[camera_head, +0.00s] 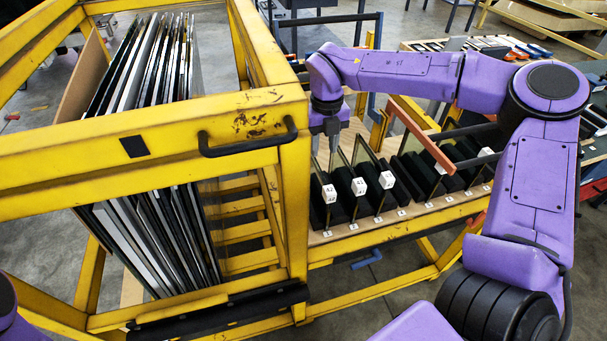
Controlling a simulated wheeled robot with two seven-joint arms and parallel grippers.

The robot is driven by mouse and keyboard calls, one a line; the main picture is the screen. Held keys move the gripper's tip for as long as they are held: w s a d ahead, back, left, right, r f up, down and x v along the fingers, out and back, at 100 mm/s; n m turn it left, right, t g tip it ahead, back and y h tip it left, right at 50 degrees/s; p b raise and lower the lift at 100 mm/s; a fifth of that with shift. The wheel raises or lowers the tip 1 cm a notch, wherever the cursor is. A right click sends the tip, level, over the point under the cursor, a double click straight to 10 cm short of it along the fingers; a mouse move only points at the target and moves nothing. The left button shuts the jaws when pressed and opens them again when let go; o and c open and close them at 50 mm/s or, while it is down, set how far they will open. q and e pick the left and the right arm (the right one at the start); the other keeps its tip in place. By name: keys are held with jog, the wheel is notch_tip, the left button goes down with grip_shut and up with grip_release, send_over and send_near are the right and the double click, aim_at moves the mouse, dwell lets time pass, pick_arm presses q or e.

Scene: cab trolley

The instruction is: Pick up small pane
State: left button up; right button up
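Several small panes stand upright in a row of black slotted holders on the yellow trolley's wooden shelf, right of centre. The nearest small pane (345,168) is thin and clear, with a dark edge, and is hard to make out. White number tags (358,186) sit on the front holders. My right gripper (326,150) points down at the left end of this row, just behind the first tag. Its fingertips are small and partly lost against the panes, so whether they touch or grip one is unclear. My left gripper is out of view.
A yellow frame (150,140) with a black handle (247,138) holds several large upright panes (150,60) at left, close to my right gripper. An orange bar (428,135) crosses above the row's right part. A tool table (480,45) stands behind.

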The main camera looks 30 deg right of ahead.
aim_at(319, 168)
jog(key=f, duration=0.3)
jog(key=f+p, duration=0.1)
jog(key=f, duration=0.2)
jog(key=f+p, duration=0.1)
jog(key=f, duration=0.2)
jog(key=shift+w+a+f, duration=0.25)
jog(key=shift+w+a, duration=0.05)
jog(key=shift+a, duration=0.1)
jog(key=shift+s+d+f, duration=0.1)
jog(key=shift+f, duration=0.3)
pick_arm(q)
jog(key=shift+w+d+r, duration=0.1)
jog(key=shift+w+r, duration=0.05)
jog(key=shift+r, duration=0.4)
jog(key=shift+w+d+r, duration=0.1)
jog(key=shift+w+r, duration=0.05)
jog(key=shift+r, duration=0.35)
pick_arm(e)
jog(key=shift+r, duration=0.1)
grip_shut()
